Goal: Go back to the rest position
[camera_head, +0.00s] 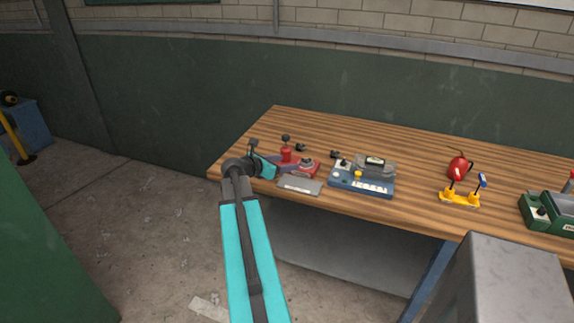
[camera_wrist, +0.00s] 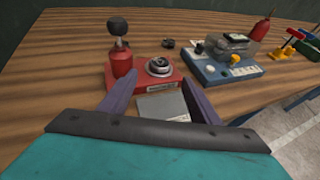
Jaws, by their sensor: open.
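My gripper (camera_wrist: 158,98) is open, with its two purple fingers apart and nothing visible between them but the bench items beyond. In the head view my gripper (camera_head: 282,166) is over the left end of the wooden bench, at the end of my turquoise arm. A red device (camera_wrist: 160,72) with a black-knobbed lever and a round metal dial lies just ahead of the fingers. It also shows in the head view (camera_head: 308,167), partly behind my gripper. A flat grey plate (camera_head: 300,185) lies in front of it. I cannot tell whether the fingers touch anything.
The wooden bench (camera_head: 400,145) carries a blue device (camera_head: 362,187), a yellow stand (camera_head: 460,199), a red rounded object (camera_head: 459,166) and a green device (camera_head: 545,213). A green wall (camera_head: 180,110) stands behind. The concrete floor (camera_head: 130,215) left of the bench is mostly open.

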